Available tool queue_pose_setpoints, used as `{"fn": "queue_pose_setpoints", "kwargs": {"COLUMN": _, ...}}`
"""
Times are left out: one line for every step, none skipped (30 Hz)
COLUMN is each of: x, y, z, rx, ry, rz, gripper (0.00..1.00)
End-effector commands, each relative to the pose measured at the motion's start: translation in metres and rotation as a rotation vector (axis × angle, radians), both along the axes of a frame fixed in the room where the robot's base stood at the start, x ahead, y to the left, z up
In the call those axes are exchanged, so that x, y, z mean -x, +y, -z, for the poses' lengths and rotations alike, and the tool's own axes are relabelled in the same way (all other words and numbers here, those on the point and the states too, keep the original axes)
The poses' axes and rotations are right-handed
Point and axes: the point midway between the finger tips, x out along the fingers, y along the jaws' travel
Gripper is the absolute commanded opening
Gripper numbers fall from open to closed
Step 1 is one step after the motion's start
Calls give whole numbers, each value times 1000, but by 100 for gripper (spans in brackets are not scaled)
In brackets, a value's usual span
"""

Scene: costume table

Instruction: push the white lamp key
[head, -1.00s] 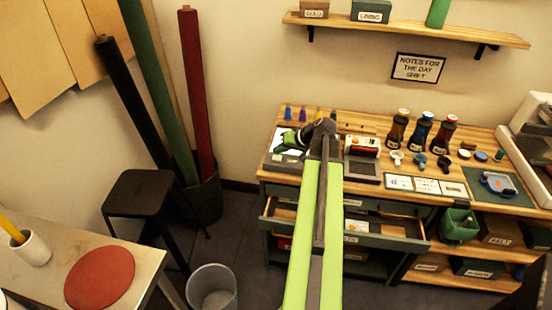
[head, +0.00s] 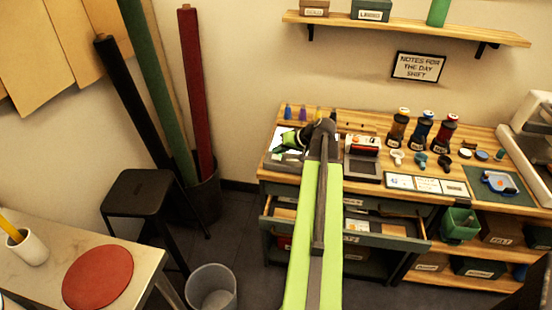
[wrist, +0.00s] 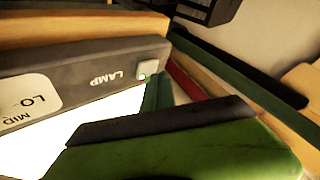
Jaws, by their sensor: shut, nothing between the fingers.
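The white lamp key (wrist: 148,69) is a small pale square button on the dark front rim of a light panel. It shows in the wrist view beside the upside-down word LAMP, with a small green spot at its lower edge. The panel's face (wrist: 95,122) glows white. My gripper (head: 284,148), green with dark edges, is shut and empty over the panel at the left end of the workbench. In the wrist view its green body fills the lower right, and a narrow green part lies just below the key. I cannot tell whether it touches the key.
A red-and-white device (head: 362,146) stands right of the arm on the wooden bench. Several bottles stand farther right. An open drawer (head: 385,240) juts out below. Fabric rolls (head: 197,95) stand at left.

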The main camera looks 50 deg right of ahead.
Motion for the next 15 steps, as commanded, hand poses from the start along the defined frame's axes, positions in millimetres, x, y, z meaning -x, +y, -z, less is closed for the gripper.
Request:
{"fn": "queue_pose_setpoints", "kwargs": {"x": 0, "y": 0, "z": 0, "rx": 0, "ry": 0, "rz": 0, "gripper": 0}}
{"fn": "queue_pose_setpoints", "kwargs": {"x": 0, "y": 0, "z": 0, "rx": 0, "ry": 0, "rz": 0, "gripper": 0}}
{"fn": "queue_pose_setpoints", "kwargs": {"x": 0, "y": 0, "z": 0, "rx": 0, "ry": 0, "rz": 0, "gripper": 0}}
{"fn": "queue_pose_setpoints", "kwargs": {"x": 0, "y": 0, "z": 0, "rx": 0, "ry": 0, "rz": 0, "gripper": 0}}
{"fn": "queue_pose_setpoints", "kwargs": {"x": 0, "y": 0, "z": 0, "rx": 0, "ry": 0, "rz": 0, "gripper": 0}}
{"fn": "queue_pose_setpoints", "kwargs": {"x": 0, "y": 0, "z": 0, "rx": 0, "ry": 0, "rz": 0, "gripper": 0}}
{"fn": "queue_pose_setpoints", "kwargs": {"x": 0, "y": 0, "z": 1, "rx": 0, "ry": 0, "rz": 0, "gripper": 0}}
{"fn": "queue_pose_setpoints", "kwargs": {"x": 0, "y": 0, "z": 1, "rx": 0, "ry": 0, "rz": 0, "gripper": 0}}
{"fn": "queue_pose_setpoints", "kwargs": {"x": 0, "y": 0, "z": 1, "rx": 0, "ry": 0, "rz": 0, "gripper": 0}}
{"fn": "queue_pose_setpoints", "kwargs": {"x": 0, "y": 0, "z": 2, "rx": 0, "ry": 0, "rz": 0, "gripper": 0}}
{"fn": "queue_pose_setpoints", "kwargs": {"x": 0, "y": 0, "z": 2, "rx": 0, "ry": 0, "rz": 0, "gripper": 0}}
{"fn": "queue_pose_setpoints", "kwargs": {"x": 0, "y": 0, "z": 3, "rx": 0, "ry": 0, "rz": 0, "gripper": 0}}
{"fn": "queue_pose_setpoints", "kwargs": {"x": 0, "y": 0, "z": 3, "rx": 0, "ry": 0, "rz": 0, "gripper": 0}}
{"fn": "queue_pose_setpoints", "kwargs": {"x": 0, "y": 0, "z": 4, "rx": 0, "ry": 0, "rz": 0, "gripper": 0}}
{"fn": "queue_pose_setpoints", "kwargs": {"x": 0, "y": 0, "z": 4, "rx": 0, "ry": 0, "rz": 0, "gripper": 0}}
